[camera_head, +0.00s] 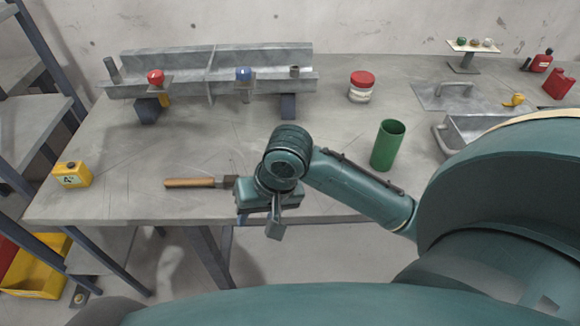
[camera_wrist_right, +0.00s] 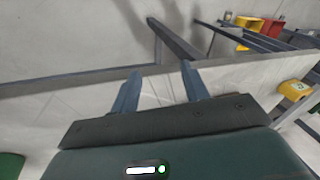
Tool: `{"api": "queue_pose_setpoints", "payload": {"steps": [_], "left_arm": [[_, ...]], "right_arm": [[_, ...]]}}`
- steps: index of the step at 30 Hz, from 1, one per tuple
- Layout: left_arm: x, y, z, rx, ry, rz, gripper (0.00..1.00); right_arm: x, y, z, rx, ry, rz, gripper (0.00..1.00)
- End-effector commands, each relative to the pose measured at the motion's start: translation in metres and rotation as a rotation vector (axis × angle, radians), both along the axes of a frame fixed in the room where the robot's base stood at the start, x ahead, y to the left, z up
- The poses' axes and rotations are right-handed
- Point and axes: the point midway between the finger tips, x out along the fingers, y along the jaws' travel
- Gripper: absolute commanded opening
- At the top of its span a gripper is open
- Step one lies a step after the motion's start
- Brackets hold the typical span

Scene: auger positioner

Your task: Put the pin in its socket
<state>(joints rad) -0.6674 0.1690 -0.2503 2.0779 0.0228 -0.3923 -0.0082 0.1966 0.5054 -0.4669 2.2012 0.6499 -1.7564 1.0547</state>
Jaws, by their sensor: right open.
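A grey metal fixture (camera_head: 215,62) with a long trough stands at the back left of the table. A grey cylindrical rod (camera_head: 112,70) leans slightly at its left end, and a short grey-brown stub (camera_head: 295,72) stands near its right end. I cannot tell which is the pin, and no empty socket can be made out. My right gripper (camera_head: 276,225) is at the table's front edge, well in front of the fixture. Its fingers (camera_wrist_right: 158,88) are apart and empty.
A wooden-handled tool (camera_head: 192,183) lies left of my right gripper. A green cup (camera_head: 387,146) stands to its right. A red-lidded jar (camera_head: 362,86) is behind, and a yellow container (camera_head: 72,175) is at the left edge. The table's middle left is clear.

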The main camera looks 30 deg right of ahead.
Motion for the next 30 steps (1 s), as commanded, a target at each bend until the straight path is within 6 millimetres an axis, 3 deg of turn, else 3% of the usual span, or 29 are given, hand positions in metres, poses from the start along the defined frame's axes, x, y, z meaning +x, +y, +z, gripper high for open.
{"api": "queue_pose_setpoints", "payload": {"steps": [1, 7, 12, 17, 20, 30], "left_arm": [[0.0, 0.001, 0.0, 0.001, 0.0, 0.0, 0.36], [0.0, 0.002, -0.001, 0.004, 0.002, 0.001, 0.36], [0.0, 0.002, -0.002, 0.004, 0.003, 0.001, 0.36], [0.0, 0.002, -0.002, 0.005, 0.003, 0.002, 0.36], [0.0, 0.002, -0.003, 0.004, 0.003, 0.001, 0.36], [0.0, 0.0, -0.005, 0.0, -0.002, -0.002, 0.36]], "right_arm": [[0.015, -0.01, 0.012, -0.019, 0.026, -0.068, 0.45], [0.051, -0.057, 0.063, -0.077, 0.179, -0.483, 0.45], [0.065, -0.097, 0.109, -0.103, 0.26, -0.826, 0.45], [0.068, -0.117, 0.132, -0.105, 0.3, -1.008, 0.45], [0.068, -0.121, 0.131, -0.107, 0.311, -1.05, 0.45], [0.067, -0.12, 0.071, -0.106, 0.313, -1.054, 0.45]]}}
